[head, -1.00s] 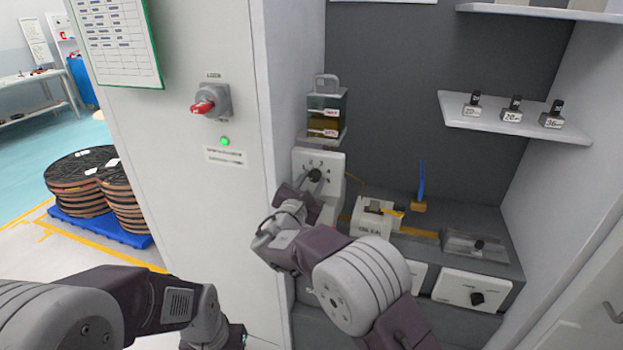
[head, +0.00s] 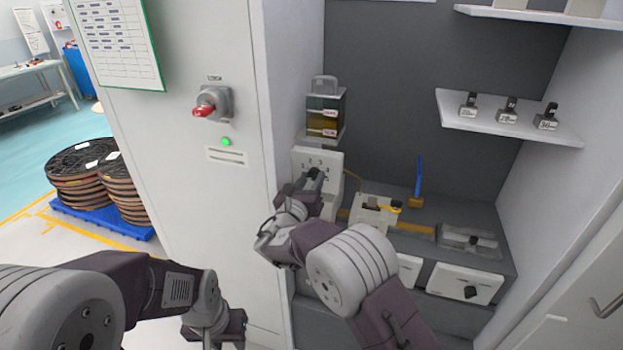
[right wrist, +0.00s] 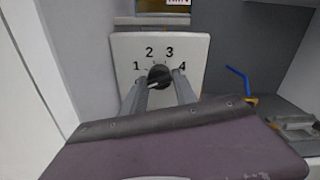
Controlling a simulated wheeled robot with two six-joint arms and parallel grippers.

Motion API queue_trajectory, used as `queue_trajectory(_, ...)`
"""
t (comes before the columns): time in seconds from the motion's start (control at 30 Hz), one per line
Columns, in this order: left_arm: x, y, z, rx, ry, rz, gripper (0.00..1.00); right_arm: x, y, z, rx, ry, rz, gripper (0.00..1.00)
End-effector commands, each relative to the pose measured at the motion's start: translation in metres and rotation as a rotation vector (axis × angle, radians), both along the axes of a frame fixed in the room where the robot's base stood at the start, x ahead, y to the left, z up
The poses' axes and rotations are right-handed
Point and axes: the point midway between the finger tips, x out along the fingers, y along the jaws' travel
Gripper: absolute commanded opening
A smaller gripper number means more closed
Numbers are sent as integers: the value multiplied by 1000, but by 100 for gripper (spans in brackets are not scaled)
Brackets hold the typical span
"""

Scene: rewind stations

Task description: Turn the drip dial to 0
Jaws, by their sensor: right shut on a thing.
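The drip dial (right wrist: 160,76) is a black round knob on a white panel (right wrist: 122,48) with the numbers 1 to 4 showing. A pale mark on the knob appears toward the lower left, below the 1. My right gripper (right wrist: 160,88) is shut on the knob, one finger on each side. The fingers hide the lower part of the scale, and I cannot see a 0. In the head view the panel (head: 330,160) is partly covered by my right gripper (head: 314,178). My left gripper (head: 240,325) is low in the head view, away from the dial, its fingers unclear.
A container of amber liquid (head: 323,120) stands above the panel. A red switch (head: 205,110) is on the cabinet at left. A shelf (head: 480,128) holds small weights.

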Motion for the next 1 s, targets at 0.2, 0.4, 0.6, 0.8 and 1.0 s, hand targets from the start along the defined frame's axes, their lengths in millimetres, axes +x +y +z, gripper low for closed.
queue_trajectory(0.2, 0, 0, 0, 0, 0, 0, 36, 0, 0, -2, -7, 7, 0, 0)
queue_trajectory(0.4, 0, 0, 0, 0, 0, 0, 36, 0, 0, -2, -6, 6, 0, 0)
queue_trajectory(0.6, 0, 0, 0, 0, 0, 0, 36, 0, 0, -1, -6, 5, 0, 54)
queue_trajectory(0.8, 0, 0, 0, 0, 0, 0, 36, -1, 1, -1, -5, 3, 1, 54)
queue_trajectory(1.0, 0, 0, -7, 0, 0, 0, 36, -33, 13, -2, -5, 4, 6, 54)
